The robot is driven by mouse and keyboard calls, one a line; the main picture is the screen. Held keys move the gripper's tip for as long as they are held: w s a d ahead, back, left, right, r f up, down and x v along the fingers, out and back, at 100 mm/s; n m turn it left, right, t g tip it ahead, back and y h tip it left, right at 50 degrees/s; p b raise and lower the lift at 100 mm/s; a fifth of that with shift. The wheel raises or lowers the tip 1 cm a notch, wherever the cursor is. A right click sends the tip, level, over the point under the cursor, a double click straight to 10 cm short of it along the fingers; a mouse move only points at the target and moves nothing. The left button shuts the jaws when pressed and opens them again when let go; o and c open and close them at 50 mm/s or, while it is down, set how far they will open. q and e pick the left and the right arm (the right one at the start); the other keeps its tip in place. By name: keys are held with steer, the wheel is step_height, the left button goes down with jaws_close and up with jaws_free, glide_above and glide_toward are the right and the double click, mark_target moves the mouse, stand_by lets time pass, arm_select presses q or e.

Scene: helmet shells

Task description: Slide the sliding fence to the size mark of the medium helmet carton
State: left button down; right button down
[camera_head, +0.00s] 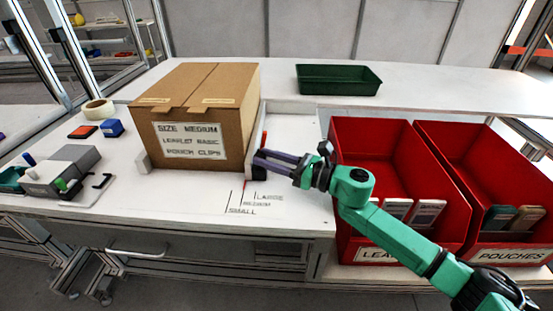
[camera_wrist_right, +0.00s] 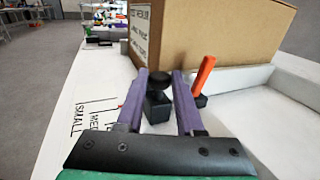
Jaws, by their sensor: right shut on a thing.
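The medium carton (camera_head: 195,140), brown and labelled SIZE MEDIUM, stands on the white bench. The white sliding fence (camera_head: 256,128) stands along its right side; it also shows in the wrist view (camera_wrist_right: 235,78). My right gripper (camera_head: 258,162) is at the fence's front end. Its purple fingers are shut on a black knob (camera_wrist_right: 158,95). An orange-handled lever (camera_wrist_right: 204,76) stands just right of the fingers. Size marks (camera_head: 243,200) SMALL, MEDIUM and LARGE are printed in front of the fence. A small red pointer (camera_head: 246,184) shows near the MEDIUM line. My left gripper is out of view.
Two red bins (camera_head: 375,140) stand right of the bench, under my right arm. A green tray (camera_head: 338,79) lies at the back. A tape roll (camera_head: 99,109), a blue box (camera_head: 112,128) and a grey device (camera_head: 62,170) are at the left. The bench front is clear.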

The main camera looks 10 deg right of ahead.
steer(key=c, duration=0.6)
jaws_free()
steer(key=shift+o, duration=0.2)
steer(key=v, duration=0.2)
steer(key=b+v, duration=0.1)
steer(key=v, duration=0.1)
steer(key=b+v, duration=0.1)
steer(key=v, duration=0.1)
steer(key=shift+f, duration=0.4)
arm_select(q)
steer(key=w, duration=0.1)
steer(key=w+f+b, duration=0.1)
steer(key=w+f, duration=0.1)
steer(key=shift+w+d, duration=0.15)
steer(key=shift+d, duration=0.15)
arm_select(e)
steer(key=v, duration=0.8)
steer(key=shift+s+d+r, duration=0.15)
steer(key=shift+d+r, duration=0.1)
steer(key=shift+r, duration=0.15)
